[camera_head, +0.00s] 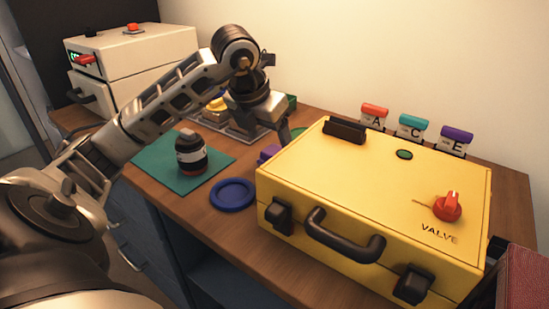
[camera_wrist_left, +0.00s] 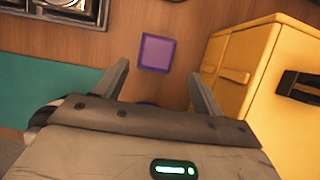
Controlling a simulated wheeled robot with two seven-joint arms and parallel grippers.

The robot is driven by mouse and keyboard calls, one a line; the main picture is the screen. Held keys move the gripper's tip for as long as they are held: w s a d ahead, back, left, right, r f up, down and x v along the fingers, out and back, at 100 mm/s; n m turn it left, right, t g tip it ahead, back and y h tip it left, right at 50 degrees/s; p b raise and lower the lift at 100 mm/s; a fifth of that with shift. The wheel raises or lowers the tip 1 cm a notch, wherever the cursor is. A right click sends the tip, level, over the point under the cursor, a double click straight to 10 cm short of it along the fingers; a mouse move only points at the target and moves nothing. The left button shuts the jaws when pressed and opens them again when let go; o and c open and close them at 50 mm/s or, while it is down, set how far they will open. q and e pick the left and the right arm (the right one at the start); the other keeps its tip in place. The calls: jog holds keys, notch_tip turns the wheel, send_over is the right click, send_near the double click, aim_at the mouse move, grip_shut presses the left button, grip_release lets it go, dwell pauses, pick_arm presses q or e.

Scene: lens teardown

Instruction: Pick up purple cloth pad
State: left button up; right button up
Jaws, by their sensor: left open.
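The purple cloth pad (camera_wrist_left: 156,53) lies flat on the wooden table in the left wrist view, ahead of the fingertips and between their lines. In the head view the pad (camera_head: 268,153) shows only in part, just left of the yellow case and partly behind it. My left gripper (camera_head: 270,128) is above the table near the pad, pointing down. In the left wrist view the left gripper (camera_wrist_left: 158,80) has its two fingers spread wide with nothing between them. My right gripper does not show.
The yellow case (camera_head: 375,185) stands close to the right of the pad. A black lens (camera_head: 191,155) stands on a teal mat (camera_head: 215,150) to the left. Labelled holders A, C (camera_head: 412,127) and E stand behind the case.

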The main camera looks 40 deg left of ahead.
aim_at(274, 150)
pick_arm(q)
jog(key=shift+w+a+x, duration=0.1)
jog(key=shift+a+x, duration=0.05)
jog(key=shift+x, duration=1.2)
jog(key=shift+w+a+x, duration=0.15)
jog(key=shift+x, duration=1.2)
jog(key=shift+r, duration=0.15)
jog(key=c, duration=1.1)
jog(key=shift+c, duration=0.2)
notch_tip(274, 150, up, 10)
jog(key=p, duration=0.1)
